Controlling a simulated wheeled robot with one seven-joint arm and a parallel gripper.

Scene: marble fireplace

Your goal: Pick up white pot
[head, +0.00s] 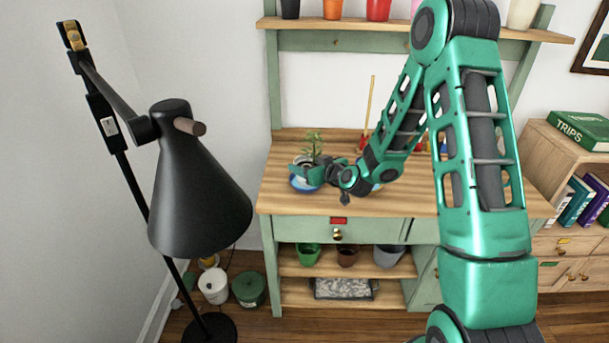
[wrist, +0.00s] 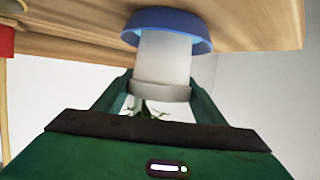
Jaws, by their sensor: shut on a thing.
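The white pot (wrist: 165,60) shows in the wrist view, which appears upside down, with a blue saucer (wrist: 168,28) at its base against the wooden bench top. My gripper (wrist: 160,98) is shut on the pot, with a finger on each side near its rim. In the head view my gripper (head: 312,173) is at the left part of the bench and hides most of the pot. A green plant (head: 313,143) rises above it, and the blue saucer also shows there (head: 299,187). I cannot tell whether the pot still rests on the saucer.
A black floor lamp (head: 195,190) stands at the left front. The green-framed bench (head: 285,222) has an upper shelf (head: 350,30) with several pots and lower shelves with more pots. A bookcase (head: 545,150) stands at the right. The bench top left of centre is mostly clear.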

